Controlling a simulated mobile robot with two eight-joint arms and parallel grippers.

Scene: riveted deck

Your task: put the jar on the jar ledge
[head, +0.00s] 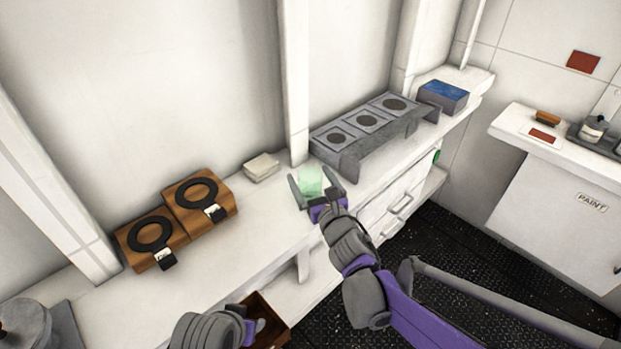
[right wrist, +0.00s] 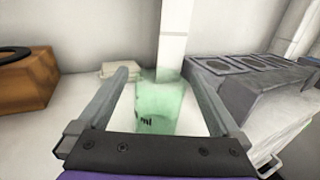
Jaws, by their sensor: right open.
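The jar (head: 311,181) is pale green and see-through, and looks upright on the white counter. It also shows in the right wrist view (right wrist: 160,105), with small dark marks on its side. My right gripper (head: 319,181) is open, with one finger on each side of the jar; I see gaps beside it in the wrist view. The grey raised ledge (head: 351,161) stands on the counter just right of the jar. It has three square plates with dark round spots on top. My left gripper (head: 252,329) is low at the bottom; its fingers are partly hidden.
Two wooden blocks with black rings (head: 182,236) stand on the counter to the left. A small pale stack (head: 261,167) lies behind the jar. A blue-topped box (head: 443,96) is beyond the ledge. An open brown drawer (head: 272,316) is near my left gripper.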

